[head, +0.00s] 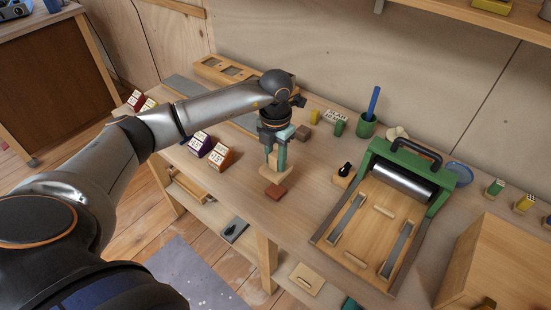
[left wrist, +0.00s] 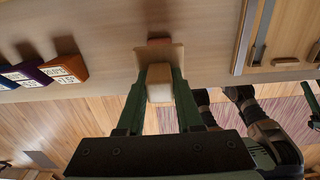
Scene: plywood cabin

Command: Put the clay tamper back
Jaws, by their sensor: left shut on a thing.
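My left gripper (head: 277,152) points down over the front part of the workbench, its green fingers shut on the clay tamper (head: 275,174), a pale wooden block with a flat foot. In the left wrist view, the fingers (left wrist: 159,78) flank the tamper's handle (left wrist: 160,91), and its wider foot lies beyond them. A small reddish-brown clay piece (head: 276,191) shows just below and in front of the foot; it also shows in the left wrist view (left wrist: 158,41). I cannot tell whether the foot touches it.
A wooden holder with openings (head: 222,70) stands at the back left. Purple (head: 200,144) and orange (head: 221,157) card blocks stand left of my gripper. A green-framed roller press (head: 411,179) stands to the right, with a green cup (head: 367,127) behind it.

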